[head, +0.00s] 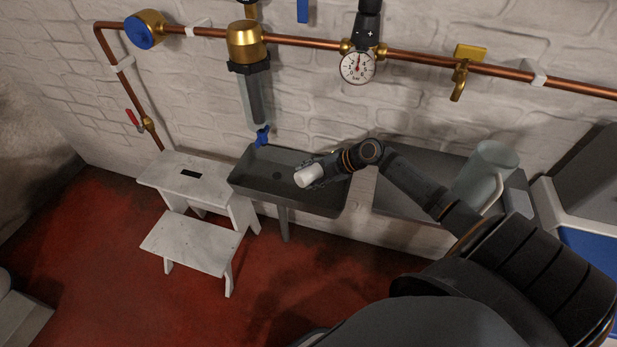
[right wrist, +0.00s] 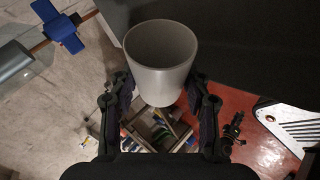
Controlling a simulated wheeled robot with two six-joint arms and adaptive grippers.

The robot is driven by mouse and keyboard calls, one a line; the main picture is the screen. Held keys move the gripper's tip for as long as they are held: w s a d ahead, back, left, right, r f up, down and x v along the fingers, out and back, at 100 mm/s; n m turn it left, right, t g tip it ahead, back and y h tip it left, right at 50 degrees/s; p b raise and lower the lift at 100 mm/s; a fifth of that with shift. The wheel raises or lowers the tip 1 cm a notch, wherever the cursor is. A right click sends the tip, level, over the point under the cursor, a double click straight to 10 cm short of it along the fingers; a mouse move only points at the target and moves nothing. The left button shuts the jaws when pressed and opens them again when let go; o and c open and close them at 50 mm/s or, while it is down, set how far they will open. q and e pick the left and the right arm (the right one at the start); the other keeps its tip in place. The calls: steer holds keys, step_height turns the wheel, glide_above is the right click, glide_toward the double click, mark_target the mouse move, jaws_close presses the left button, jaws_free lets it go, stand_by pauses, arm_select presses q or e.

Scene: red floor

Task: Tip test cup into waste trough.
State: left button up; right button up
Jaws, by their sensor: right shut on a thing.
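My right gripper (head: 316,173) is shut on the white test cup (head: 306,177) and holds it over the right part of the dark grey waste trough (head: 251,184). In the head view the cup looks tilted to the left; its exact angle is hard to tell. In the right wrist view the cup (right wrist: 160,80) sits between both fingers (right wrist: 162,105), with its round mouth and plain grey inside showing. I see no liquid in it. A dark surface, likely the trough, fills the top right there. My left gripper is not in view.
A blue-handled tap (head: 262,136) hangs under a filter housing (head: 250,85) above the trough's left back. A white step stool (head: 190,242) stands at the trough's left. A translucent jug (head: 482,170) stands on the grey surface at right. A copper pipe runs along the brick wall.

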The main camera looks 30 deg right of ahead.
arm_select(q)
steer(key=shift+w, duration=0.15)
arm_select(e)
steer(key=shift+d, duration=0.1)
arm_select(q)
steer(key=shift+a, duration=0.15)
arm_select(e)
steer(key=shift+d+r+y+b, duration=0.1)
steer(key=shift+y+b, duration=0.2)
steer(key=shift+b, duration=0.15)
steer(key=shift+w+r+m, duration=0.1)
steer(key=shift+m, duration=0.2)
steer(key=shift+d+y+b, duration=0.1)
steer(key=shift+y+b, duration=0.2)
steer(key=shift+y, duration=0.1)
steer(key=shift+d+r, duration=0.1)
arm_select(q)
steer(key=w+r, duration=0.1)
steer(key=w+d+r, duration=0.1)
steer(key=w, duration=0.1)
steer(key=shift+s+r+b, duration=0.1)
steer(key=shift+b, duration=0.25)
arm_select(e)
steer(key=shift+d, duration=0.1)
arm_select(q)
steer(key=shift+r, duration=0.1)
arm_select(e)
steer(key=shift+r+m+y, duration=0.1)
steer(key=shift+m+y, duration=0.2)
steer(key=shift+y, duration=0.1)
